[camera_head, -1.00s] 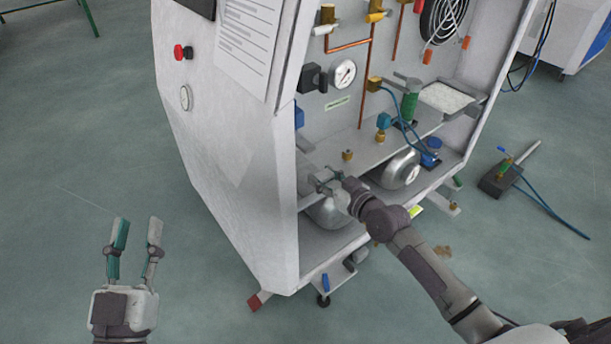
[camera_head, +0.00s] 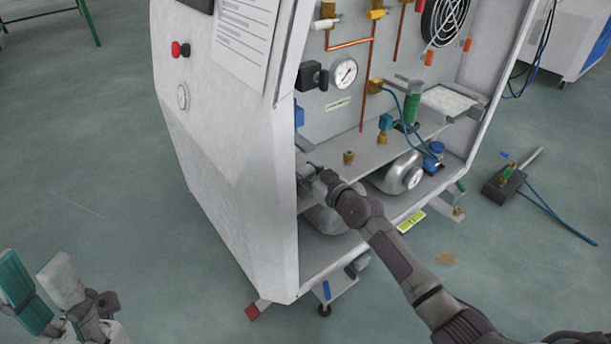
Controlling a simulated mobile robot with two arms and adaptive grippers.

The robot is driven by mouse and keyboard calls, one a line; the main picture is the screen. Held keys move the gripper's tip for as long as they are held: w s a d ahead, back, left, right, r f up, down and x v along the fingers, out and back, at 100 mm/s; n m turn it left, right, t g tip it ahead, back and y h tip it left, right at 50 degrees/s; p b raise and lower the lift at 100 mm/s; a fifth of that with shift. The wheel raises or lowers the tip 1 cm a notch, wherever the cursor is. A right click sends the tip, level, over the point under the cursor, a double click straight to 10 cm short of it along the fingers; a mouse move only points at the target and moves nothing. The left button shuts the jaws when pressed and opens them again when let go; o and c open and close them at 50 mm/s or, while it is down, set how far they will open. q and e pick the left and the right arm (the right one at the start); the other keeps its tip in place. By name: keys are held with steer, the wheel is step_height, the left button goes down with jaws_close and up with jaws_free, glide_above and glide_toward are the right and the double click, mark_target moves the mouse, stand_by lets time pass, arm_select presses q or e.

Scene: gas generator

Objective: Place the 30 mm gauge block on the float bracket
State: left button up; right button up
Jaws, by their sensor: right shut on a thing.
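My right gripper (camera_head: 308,176) reaches into the left end of the open cabinet, below the shelf's left part and beside the inner side of the left wall. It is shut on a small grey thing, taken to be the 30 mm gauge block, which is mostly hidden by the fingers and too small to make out. I cannot pick out the float bracket for sure; the area around the fingertips is partly hidden by the gripper and the cabinet wall.
The white cabinet (camera_head: 225,190) has a shelf (camera_head: 385,150) with brass fittings and a green-bodied valve (camera_head: 412,110). Silver tanks (camera_head: 402,174) lie below. A pressure gauge (camera_head: 344,73) is on the back panel. A dark block with a valve (camera_head: 503,184) lies on the floor at right.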

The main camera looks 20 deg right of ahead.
stand_by(0.3)
steer(key=o, duration=0.8)
steer(key=shift+f, duration=0.15)
steer(key=o, duration=0.5)
steer(key=shift+c, duration=0.2)
